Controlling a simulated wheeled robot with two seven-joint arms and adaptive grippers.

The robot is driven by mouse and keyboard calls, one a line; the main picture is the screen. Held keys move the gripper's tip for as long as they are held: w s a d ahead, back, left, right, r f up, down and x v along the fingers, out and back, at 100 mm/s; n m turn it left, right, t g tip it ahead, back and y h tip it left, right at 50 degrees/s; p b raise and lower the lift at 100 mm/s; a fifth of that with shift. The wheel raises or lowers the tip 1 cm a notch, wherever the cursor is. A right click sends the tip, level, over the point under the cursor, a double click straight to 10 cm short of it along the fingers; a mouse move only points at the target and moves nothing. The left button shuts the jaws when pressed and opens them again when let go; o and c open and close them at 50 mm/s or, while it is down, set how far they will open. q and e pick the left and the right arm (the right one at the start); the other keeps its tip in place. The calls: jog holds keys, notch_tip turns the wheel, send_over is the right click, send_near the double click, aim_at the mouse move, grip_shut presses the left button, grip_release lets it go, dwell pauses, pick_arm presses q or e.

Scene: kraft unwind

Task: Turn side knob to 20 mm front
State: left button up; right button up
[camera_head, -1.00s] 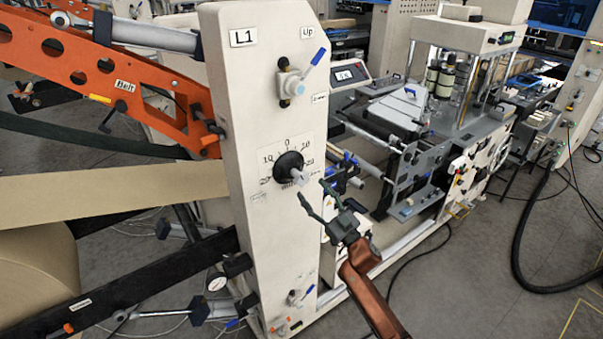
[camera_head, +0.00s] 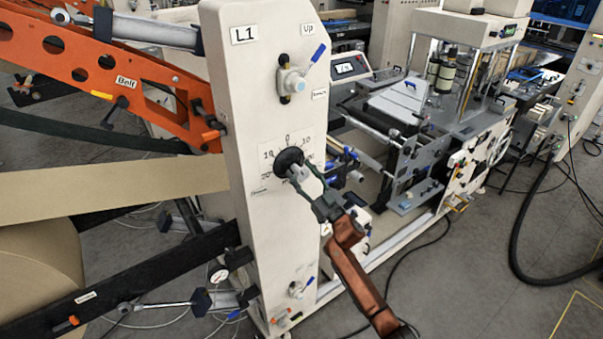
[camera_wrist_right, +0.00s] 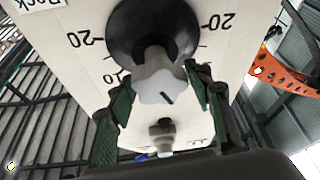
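The side knob is a light grey lobed handle (camera_head: 298,172) on a round black dial (camera_head: 287,160), on the narrow face of the cream L1 panel (camera_head: 262,215). Printed marks with 0 at the top and 10 on both sides surround it. In the right wrist view the knob (camera_wrist_right: 157,78) shows a short dark line on its end, and a 20 mark stands on each side of the dial. My right gripper (camera_head: 308,183) is at the knob; in the wrist view its green fingers (camera_wrist_right: 162,105) stand apart, one on each side of the knob, with a gap at the left finger. My left gripper is out of view.
A lever valve with a blue handle (camera_head: 292,82) is above the knob, and another small valve (camera_head: 297,290) is low on the panel. An orange arm (camera_head: 130,75) and a kraft paper web (camera_head: 120,193) lie to the left. Machine rollers stand right behind the panel.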

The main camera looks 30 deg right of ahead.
jog(key=c, duration=0.8)
jog(key=shift+c, duration=0.2)
jog(key=shift+n, duration=0.4)
jog(key=n+y+b, duration=0.1)
jog(key=n, duration=0.2)
jog(key=shift+n+g+y, duration=0.4)
jog(key=n+g+y, duration=0.1)
jog(key=n, duration=0.2)
jog(key=shift+n+y, duration=0.3)
jog(key=n+g, duration=0.1)
jog(key=n, duration=0.1)
jog(key=n+g+y+b, duration=0.1)
jog(key=n, duration=0.2)
jog(key=shift+a+f+n, duration=0.1)
jog(key=shift+a+n, duration=0.1)
jog(key=shift+n, duration=0.1)
jog(key=shift+f+n+g, duration=0.15)
jog(key=shift+n+g, duration=0.85)
jog(key=shift+n, duration=1.3)
